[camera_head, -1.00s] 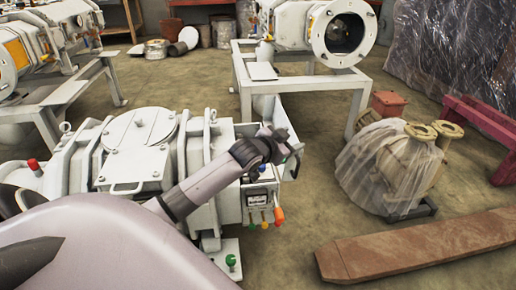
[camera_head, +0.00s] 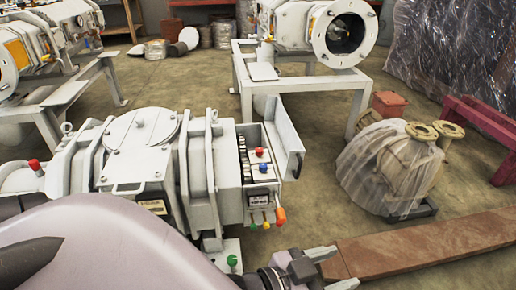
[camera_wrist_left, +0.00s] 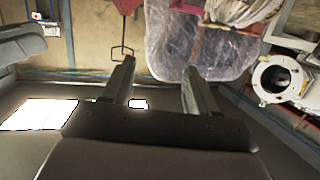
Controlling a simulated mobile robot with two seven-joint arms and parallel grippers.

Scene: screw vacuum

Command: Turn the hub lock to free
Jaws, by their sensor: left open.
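A pale grey screw vacuum machine (camera_head: 140,165) stands at the left and centre of the head view. At its right end is an open control box (camera_head: 262,170) with red and blue knobs on top. Small green, yellow and orange handles (camera_head: 265,218) hang below its front label. I cannot tell which part is the hub lock. My left gripper (camera_head: 333,268) is at the bottom right of the head view, below and right of the box, apart from it. It is open and empty; its two spread fingers also show in the wrist view (camera_wrist_left: 159,70). My right gripper is not in view.
A rusty brown beam (camera_head: 430,246) lies just beyond my left gripper. A plastic-wrapped pump part (camera_head: 385,165) sits on the floor at the right. Another machine on a grey frame (camera_head: 300,85) stands behind. Bare floor lies between the box and the wrapped part.

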